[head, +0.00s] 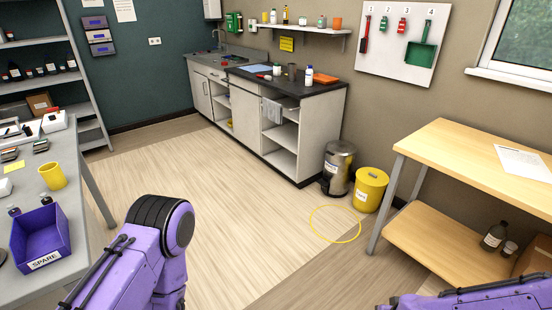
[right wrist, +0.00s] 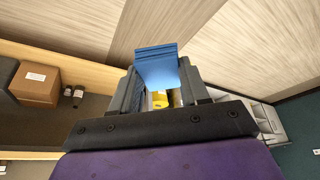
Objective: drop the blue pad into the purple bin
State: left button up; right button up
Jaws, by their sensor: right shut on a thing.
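The blue pad (right wrist: 156,66) is between the fingers of my right gripper (right wrist: 158,90) in the right wrist view, sticking out past the fingertips. The gripper is shut on it, with floorboards behind. The pad and the right gripper do not show in the head view, where only a piece of my right arm is at the bottom right edge. The purple bin (head: 40,240), labelled SPARE, stands on the grey table at the left of the head view. Its open top faces up. My left arm is near the table, but its gripper is out of view.
A yellow cup (head: 52,175) and small bottles stand near the bin on the grey table (head: 85,222). A wooden table (head: 470,160) with a lower shelf is at right. A steel bin (head: 338,168) and yellow bin (head: 370,189) stand by the counter. The middle floor is clear.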

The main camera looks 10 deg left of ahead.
aim_at(54, 246)
jog(key=u, duration=2.3)
